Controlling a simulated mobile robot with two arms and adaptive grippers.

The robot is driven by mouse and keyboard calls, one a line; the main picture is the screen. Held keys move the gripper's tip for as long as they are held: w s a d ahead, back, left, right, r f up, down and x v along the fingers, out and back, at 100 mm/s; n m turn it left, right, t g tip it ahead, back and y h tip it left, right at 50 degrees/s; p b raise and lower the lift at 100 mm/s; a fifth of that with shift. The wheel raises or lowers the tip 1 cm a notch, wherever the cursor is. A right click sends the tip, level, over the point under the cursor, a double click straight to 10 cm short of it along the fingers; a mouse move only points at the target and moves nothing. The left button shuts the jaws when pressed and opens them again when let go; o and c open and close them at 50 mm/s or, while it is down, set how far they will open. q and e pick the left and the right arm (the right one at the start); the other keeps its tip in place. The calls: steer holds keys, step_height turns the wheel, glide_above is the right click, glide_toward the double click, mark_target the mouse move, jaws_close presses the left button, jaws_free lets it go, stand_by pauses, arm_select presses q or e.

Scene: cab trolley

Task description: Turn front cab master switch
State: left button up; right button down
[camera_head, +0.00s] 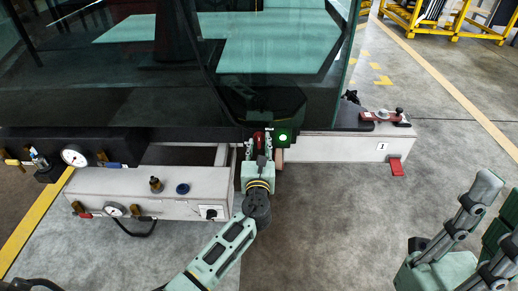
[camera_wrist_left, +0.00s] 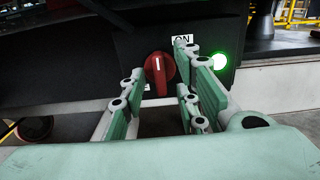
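The master switch is a red rotary knob (camera_wrist_left: 159,74) with a white line on it, on a dark panel. The line stands about upright, and an "ON" label (camera_wrist_left: 182,40) is to its upper right. In the head view the red knob (camera_head: 258,137) shows just above my left gripper (camera_head: 259,153). In the left wrist view my left gripper (camera_wrist_left: 165,92) is open, its green fingers apart and pointing at the knob. The knob lies between the fingers in the picture; I cannot tell whether they touch it. My right gripper (camera_head: 480,225) is at the lower right, apart from everything.
A lit green lamp (camera_head: 283,138) is right of the knob; it also shows in the left wrist view (camera_wrist_left: 217,61). Glass panes (camera_head: 280,60) rise above. A white box with a gauge (camera_head: 150,190) stands left of my arm.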

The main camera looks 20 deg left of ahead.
arm_select(q)
steer(key=shift+c, duration=0.5)
jaws_close()
